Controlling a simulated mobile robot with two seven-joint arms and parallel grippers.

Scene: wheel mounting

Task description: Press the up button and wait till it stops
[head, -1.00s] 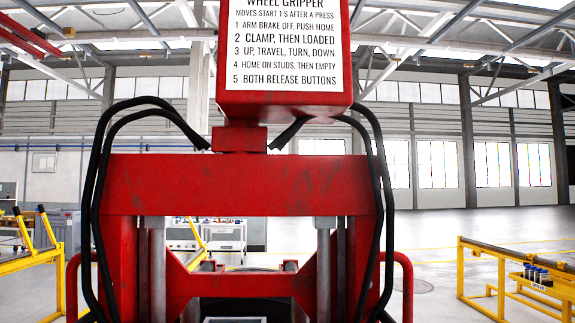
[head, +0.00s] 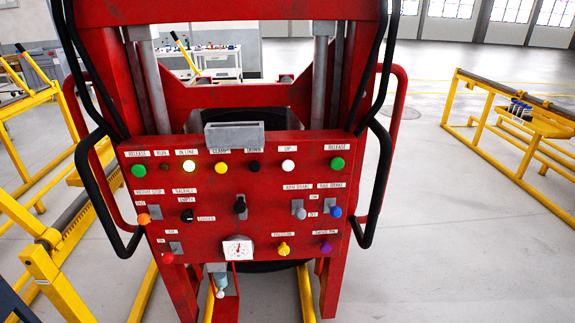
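The red wheel gripper machine (head: 200,240) stands straight ahead in the head view, its control panel facing me. The up button is the white round button (head: 288,166) under the "UP" label, right of centre in the panel's top row. The black down button (head: 254,167) and the yellow clamp button (head: 221,168) sit to its left. A green release button is at each end of the row, the left one (head: 138,171) and the right one (head: 337,163). Neither of my grippers is in view.
A small gauge (head: 238,249) and several coloured knobs and switches fill the lower panel. Black handles stick out at both panel sides. Yellow rail frames stand at left (head: 60,270) and right (head: 490,130). Open grey floor (head: 450,260) lies right of the machine.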

